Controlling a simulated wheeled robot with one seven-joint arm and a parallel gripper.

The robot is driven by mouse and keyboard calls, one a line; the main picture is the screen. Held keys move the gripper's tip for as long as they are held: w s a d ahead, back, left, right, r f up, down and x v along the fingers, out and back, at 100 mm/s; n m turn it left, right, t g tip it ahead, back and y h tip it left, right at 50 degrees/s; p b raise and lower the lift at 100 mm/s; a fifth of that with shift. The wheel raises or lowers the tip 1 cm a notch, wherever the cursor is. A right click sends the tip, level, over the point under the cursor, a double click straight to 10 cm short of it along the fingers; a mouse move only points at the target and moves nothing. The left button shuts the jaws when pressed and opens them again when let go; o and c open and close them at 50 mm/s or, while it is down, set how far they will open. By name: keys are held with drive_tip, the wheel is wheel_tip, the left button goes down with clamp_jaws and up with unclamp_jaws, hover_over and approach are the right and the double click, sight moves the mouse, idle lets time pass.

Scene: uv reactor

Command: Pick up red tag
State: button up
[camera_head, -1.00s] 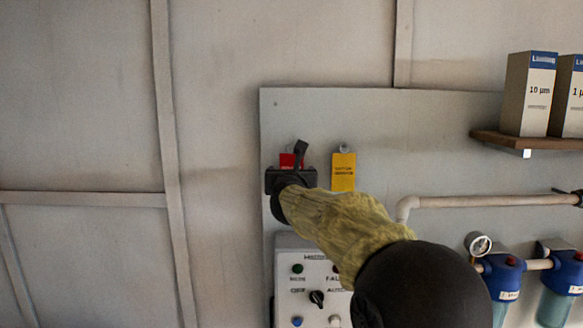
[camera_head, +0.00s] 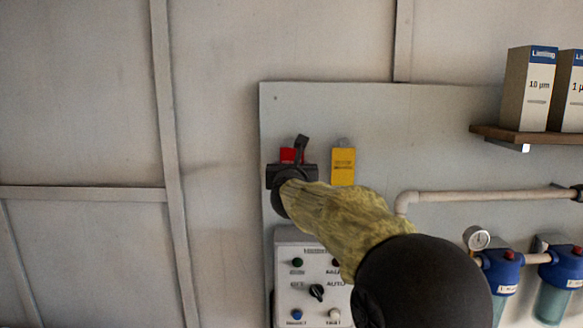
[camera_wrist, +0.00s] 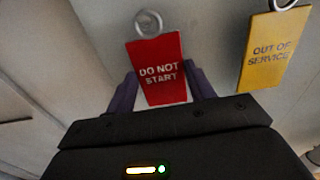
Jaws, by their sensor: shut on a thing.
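The red tag (camera_wrist: 160,68) reads "DO NOT START" and has a metal ring at its top. In the wrist view it sits between the two dark fingers of my gripper (camera_wrist: 160,90), which is shut on its sides. In the head view only a bit of the red tag (camera_head: 290,155) shows behind my gripper (camera_head: 292,172); the rest is hidden. The tag is close to the grey panel; whether its ring is still on a hook I cannot tell.
A yellow "OUT OF SERVICE" tag (camera_head: 343,166) hangs just to the right. A control box (camera_head: 308,262) with knobs is below. A pale pipe (camera_head: 480,197), a gauge (camera_head: 477,238) and blue filter housings (camera_head: 502,270) are at the right. A shelf (camera_head: 530,137) holds boxes. The wall at left is clear.

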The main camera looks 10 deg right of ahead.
drive_tip(key=shift+r, duration=0.15)
drive_tip(key=s+a+b, duration=0.1)
drive_tip(key=s+b, duration=0.1)
drive_tip(key=s, duration=0.7)
drive_tip(key=s+a+b, duration=0.2)
drive_tip(key=s+b, duration=0.1)
drive_tip(key=s, duration=0.5)
drive_tip(key=shift+s+a+r, duration=0.15)
drive_tip(key=shift+s+a, duration=0.15)
drive_tip(key=shift+s, duration=0.05)
drive_tip(key=shift+w, duration=0.1)
